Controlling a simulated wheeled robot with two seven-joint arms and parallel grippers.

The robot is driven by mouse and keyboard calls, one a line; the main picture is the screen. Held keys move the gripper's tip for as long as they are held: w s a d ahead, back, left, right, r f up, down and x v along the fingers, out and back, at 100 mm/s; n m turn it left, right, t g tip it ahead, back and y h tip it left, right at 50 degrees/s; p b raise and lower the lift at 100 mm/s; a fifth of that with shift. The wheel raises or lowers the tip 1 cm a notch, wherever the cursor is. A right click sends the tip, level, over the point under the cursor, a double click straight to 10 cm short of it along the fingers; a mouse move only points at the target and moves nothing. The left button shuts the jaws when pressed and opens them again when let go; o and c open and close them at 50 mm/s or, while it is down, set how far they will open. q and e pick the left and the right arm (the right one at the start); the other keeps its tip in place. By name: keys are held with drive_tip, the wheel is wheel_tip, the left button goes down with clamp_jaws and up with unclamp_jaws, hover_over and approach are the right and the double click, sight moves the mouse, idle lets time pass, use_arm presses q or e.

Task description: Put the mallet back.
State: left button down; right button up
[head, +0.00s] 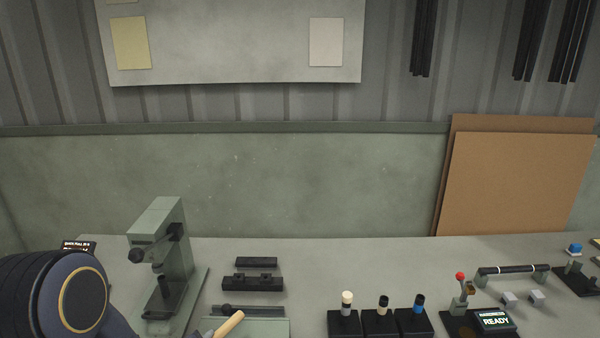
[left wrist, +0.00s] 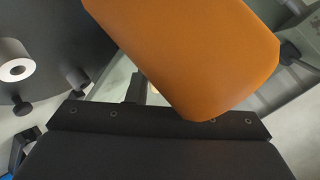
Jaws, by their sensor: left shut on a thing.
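The mallet's orange head (left wrist: 200,55) fills the upper middle of the left wrist view, close to the camera. A tan wooden handle (head: 229,324) shows at the bottom edge of the head view, sticking up at a slant over the bench. My left gripper (left wrist: 145,95) is shut on the mallet, and its fingertips are largely hidden behind the mallet head and the dark gripper body. In the head view my left arm comes in at the lower left and its gripper is out of frame. My right gripper is in neither view.
A green press (head: 163,255) stands beside the handle on the bench. Black blocks (head: 252,283) lie right of it. Several black stands with knobs (head: 380,322), a READY display (head: 494,320) and a black bar (head: 513,269) are further right. Brown boards (head: 515,185) lean at the back.

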sight(233, 322)
use_arm(q)
drive_tip(key=shift+w, duration=0.1)
drive_tip(key=shift+w+d, duration=0.65)
drive_tip(key=shift+w, duration=0.3)
drive_tip(key=shift+w+d, duration=0.7)
drive_tip(key=shift+w, duration=0.3)
drive_tip(key=shift+w+d, duration=0.65)
drive_tip(key=shift+w, duration=0.3)
